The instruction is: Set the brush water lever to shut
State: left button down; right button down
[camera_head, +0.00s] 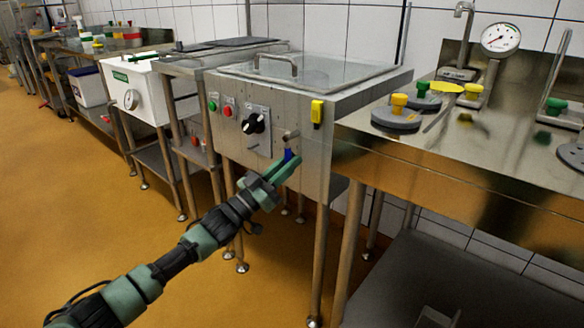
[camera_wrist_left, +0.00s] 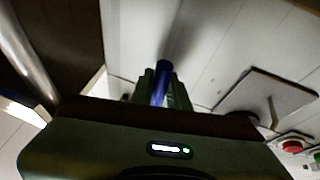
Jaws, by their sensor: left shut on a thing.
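The brush water lever (camera_head: 288,154) is a small blue handle below a short metal pipe stub (camera_head: 290,136) on the front of the steel machine. My left gripper (camera_head: 288,165) reaches up to it from the lower left, with its green fingers closed on it. In the left wrist view the blue lever (camera_wrist_left: 161,82) stands between the two green fingers (camera_wrist_left: 162,90), its end showing past them. The fingers hide part of the lever, so its exact setting is hard to tell. My right gripper is in neither view.
The machine's front (camera_head: 232,130) carries a black rotary knob (camera_head: 254,123), a green button (camera_head: 212,105), a red button (camera_head: 228,111) and a yellow device (camera_head: 317,112). A steel table (camera_head: 450,160) with moulds and a gauge (camera_head: 500,38) stands right. Floor (camera_head: 60,190) at left is clear.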

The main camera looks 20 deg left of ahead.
pick_arm(q)
jog(key=shift+a+f+m+g+h, duration=0.2)
jog(key=shift+m+g+h, duration=0.1)
jog(key=shift+m, duration=0.3)
jog(key=c, duration=1.4)
grip_release()
jog(key=shift+r, duration=0.1)
jog(key=shift+o, duration=0.2)
jog(key=p+v, duration=0.2)
jog(key=v, duration=1)
jog(key=shift+p, duration=0.3)
